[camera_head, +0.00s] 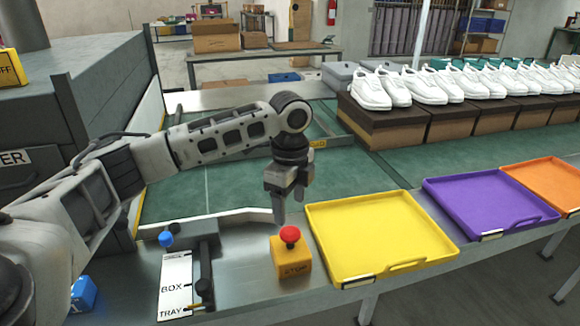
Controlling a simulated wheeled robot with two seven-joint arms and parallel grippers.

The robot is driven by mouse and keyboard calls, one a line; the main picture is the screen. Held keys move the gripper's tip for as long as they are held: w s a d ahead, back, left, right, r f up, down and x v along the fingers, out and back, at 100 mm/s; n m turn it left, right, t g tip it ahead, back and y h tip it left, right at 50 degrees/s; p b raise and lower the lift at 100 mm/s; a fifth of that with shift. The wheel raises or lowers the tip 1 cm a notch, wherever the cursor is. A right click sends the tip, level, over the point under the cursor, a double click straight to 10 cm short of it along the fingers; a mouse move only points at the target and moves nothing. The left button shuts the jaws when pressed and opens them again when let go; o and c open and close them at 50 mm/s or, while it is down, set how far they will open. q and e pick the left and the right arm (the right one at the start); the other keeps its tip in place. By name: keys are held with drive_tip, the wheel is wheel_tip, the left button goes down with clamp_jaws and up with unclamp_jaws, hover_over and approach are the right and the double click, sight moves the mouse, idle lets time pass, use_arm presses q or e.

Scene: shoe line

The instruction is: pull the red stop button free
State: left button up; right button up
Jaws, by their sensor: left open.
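The red stop button (290,235) is a round red cap on top of a yellow box (291,265) marked STOP. The box stands on the metal bench just left of the yellow tray. My left gripper (289,208) comes in from the left and points down, close above and slightly behind the red button. Its fingers are open with nothing between them. I cannot tell for sure whether a fingertip touches the button. My right gripper does not show.
A yellow tray (380,264), a purple tray (520,228) and an orange tray (560,205) line the bench to the right. White shoes (427,88) stand on brown boxes (391,135) behind.

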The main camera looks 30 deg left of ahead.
use_arm(q)
wheel_tip(320, 180, up, 10)
drive_tip(key=shift+f, duration=0.25)
idle(0.4)
drive_tip(key=s+d+f+n+t+h, duration=0.1)
drive_tip(key=s+d+f+n, duration=0.1)
drive_tip(key=s+d+f, duration=0.5)
drive_tip(key=s+d+f+n+t+h, duration=0.15)
drive_tip(key=s+d+f, duration=0.25)
drive_tip(key=d+f, duration=0.7)
drive_tip(key=s+a+f+n+t+y, duration=0.1)
drive_tip(key=s+a+f+n, duration=0.25)
drive_tip(key=s+n, duration=0.3)
drive_tip(key=s+a+f+n+y, duration=0.1)
drive_tip(key=s+a+f+n, duration=0.1)
drive_tip(key=s+a+n, duration=0.4)
drive_tip(key=w+d+f+m+t+h, duration=0.1)
drive_tip(key=w+d+f+t+h, duration=0.1)
drive_tip(key=w+d+f+t, duration=0.3)
drive_tip(key=shift+d+f+m+t+h, duration=0.3)
drive_tip(key=shift+d+t+h, duration=0.05)
drive_tip(key=shift+d+t, duration=0.65)
